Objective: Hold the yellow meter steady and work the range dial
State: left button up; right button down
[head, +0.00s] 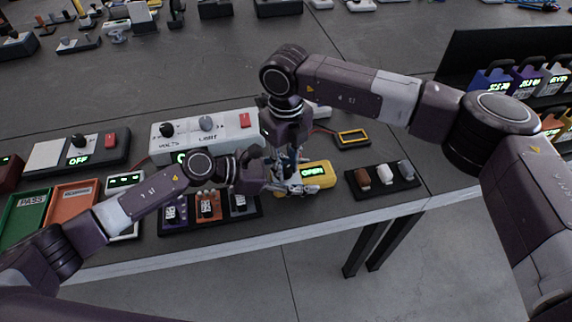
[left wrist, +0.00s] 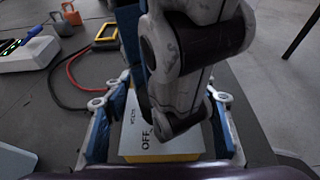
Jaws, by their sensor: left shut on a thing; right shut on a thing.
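The yellow meter (head: 318,174) sits near the table's front edge, its green display reading OPEN. In the left wrist view its pale face (left wrist: 135,135) shows an OFF mark. My left gripper (head: 284,188) comes in from the left and is shut on the meter, with blue-padded fingers on either side of it. My right gripper (head: 286,160) reaches down from above onto the meter's face, between the left fingers, and is shut on the range dial. The right gripper and its wrist hide the dial, so its pointer cannot be read.
A large white VOLTS/LIMIT unit (head: 222,125) stands behind. A yellow-framed device (head: 352,138) with red and black leads lies behind right. A black tray of blocks (head: 405,184) is to the right, a module rack (head: 255,208) to the left, green and orange bins (head: 72,190) farther left.

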aim_at(286, 168)
jog(key=shift+m, duration=0.4)
jog(key=c, duration=1.7)
grip_release()
jog(key=shift+o, duration=0.2)
notch_tip(286, 168, up, 12)
